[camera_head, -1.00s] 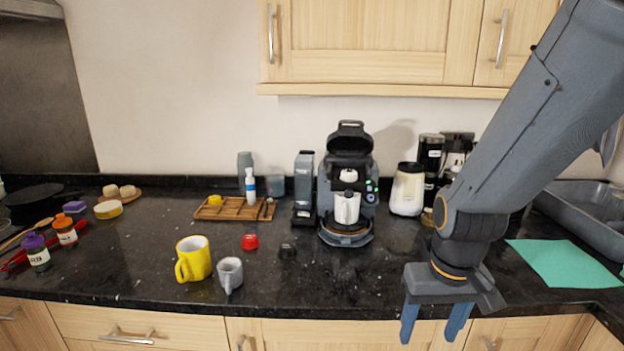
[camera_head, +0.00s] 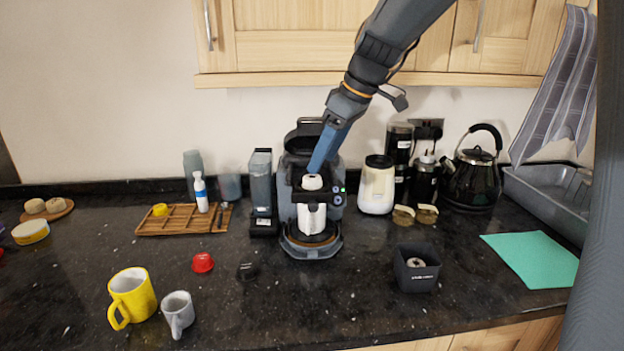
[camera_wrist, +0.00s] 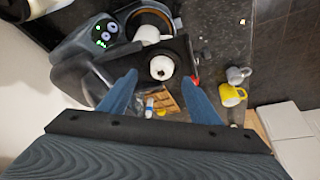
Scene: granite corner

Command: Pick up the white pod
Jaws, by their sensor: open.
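The white pod (camera_head: 312,182) sits upright in the dark holder of the open coffee machine (camera_head: 287,205), above a white cup or jug (camera_head: 311,217). My gripper (camera_head: 317,168) reaches down from the upper right to just above the pod. In the wrist view my gripper (camera_wrist: 161,76) has its two blue fingers apart, one on each side of the pod. The fingers hold nothing, and I cannot tell whether they touch it.
The machine's raised lid (camera_head: 305,130) stands close behind my fingers. A grey canister (camera_head: 261,185) is left of the machine and a white grinder-like jar (camera_head: 377,188) right. A dark box (camera_head: 416,270), red pod (camera_head: 202,263), yellow mug (camera_head: 133,295) and grey mug (camera_head: 178,312) stand in front.

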